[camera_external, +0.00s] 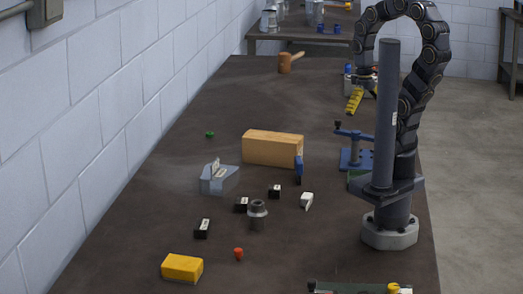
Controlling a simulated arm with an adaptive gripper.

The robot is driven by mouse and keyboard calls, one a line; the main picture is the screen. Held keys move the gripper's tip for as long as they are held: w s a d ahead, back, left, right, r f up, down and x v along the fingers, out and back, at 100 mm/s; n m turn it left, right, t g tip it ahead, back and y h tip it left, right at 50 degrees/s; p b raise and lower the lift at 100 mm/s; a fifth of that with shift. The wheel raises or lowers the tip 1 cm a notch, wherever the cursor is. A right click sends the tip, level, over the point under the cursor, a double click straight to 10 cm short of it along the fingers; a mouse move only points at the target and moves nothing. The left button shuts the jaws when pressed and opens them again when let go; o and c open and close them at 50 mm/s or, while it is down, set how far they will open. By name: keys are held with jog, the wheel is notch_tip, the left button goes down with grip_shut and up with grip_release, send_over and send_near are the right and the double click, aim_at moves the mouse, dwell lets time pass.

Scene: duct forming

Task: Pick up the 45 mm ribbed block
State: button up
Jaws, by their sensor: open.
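Three small black blocks with white label faces lie on the dark bench: one at the left (202,229), one in the middle (241,205) and one farther back (274,191). A small white block (306,201) lies to their right. Labels and ribs are too small to read, so I cannot tell which one is the 45 mm ribbed block. My gripper (363,101) hangs at the end of my curved black arm, toward the far right of the bench. Its yellow fingers are spread open, partly hidden behind a grey post. It is apart from the small blocks.
A long tan block (272,149), a grey angled piece (219,179) and a grey stepped cylinder (258,214) stand around the blocks. A yellow block (182,268) lies in front. A blue clamp-like fixture (355,151) and the grey post (387,115) stand at right. A mallet (286,64) lies far back.

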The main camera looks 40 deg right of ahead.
jog(key=shift+s, duration=0.2)
jog(key=shift+c, duration=0.4)
jog(key=shift+c, duration=1.1)
